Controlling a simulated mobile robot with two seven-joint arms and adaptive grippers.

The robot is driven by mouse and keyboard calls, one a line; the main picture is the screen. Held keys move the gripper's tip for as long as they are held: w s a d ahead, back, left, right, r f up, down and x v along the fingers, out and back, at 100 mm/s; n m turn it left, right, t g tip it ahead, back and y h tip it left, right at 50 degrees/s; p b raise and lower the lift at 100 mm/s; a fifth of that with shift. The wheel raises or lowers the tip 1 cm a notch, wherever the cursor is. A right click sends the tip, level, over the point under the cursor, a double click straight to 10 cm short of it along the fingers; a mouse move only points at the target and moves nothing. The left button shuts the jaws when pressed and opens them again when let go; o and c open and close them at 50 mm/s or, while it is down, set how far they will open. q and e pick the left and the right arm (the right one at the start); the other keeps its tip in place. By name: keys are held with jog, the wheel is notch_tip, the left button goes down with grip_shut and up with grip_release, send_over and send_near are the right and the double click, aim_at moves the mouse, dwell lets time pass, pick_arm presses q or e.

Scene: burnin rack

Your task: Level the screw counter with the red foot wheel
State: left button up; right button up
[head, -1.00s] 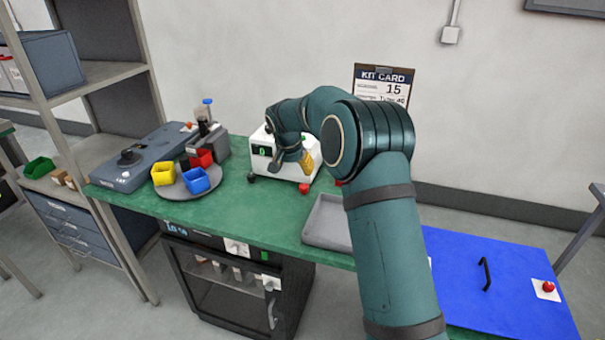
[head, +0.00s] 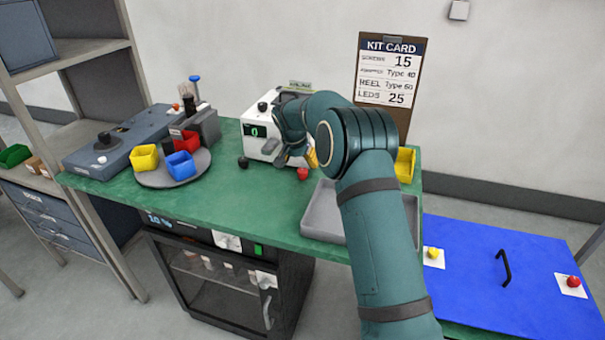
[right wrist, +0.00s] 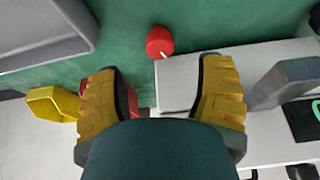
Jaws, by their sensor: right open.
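The screw counter (head: 258,147) is a white box with a green-lit display, at the back of the green bench in the head view. The red foot wheel (head: 302,174) sits at its near right corner. In the right wrist view the red foot wheel (right wrist: 159,42) shows beside a corner of the white counter body (right wrist: 185,80). My right gripper (head: 300,157) is at the counter's right side, partly hidden by my arm. Its yellow fingers (right wrist: 160,65) are open in the wrist view, with the counter's corner between them and the wheel just beyond the tips. My left gripper is not in view.
A grey tray (head: 322,215) lies in front of the counter, partly behind my arm. A yellow bin (head: 405,163) stands at right. A turntable (head: 150,180) with coloured bins is at left. A kit card (head: 391,72) stands behind. The bench between turntable and tray is clear.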

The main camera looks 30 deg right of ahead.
aim_at(302, 171)
jog(key=b+x, duration=0.1)
jog(key=x, duration=0.5)
grip_shut()
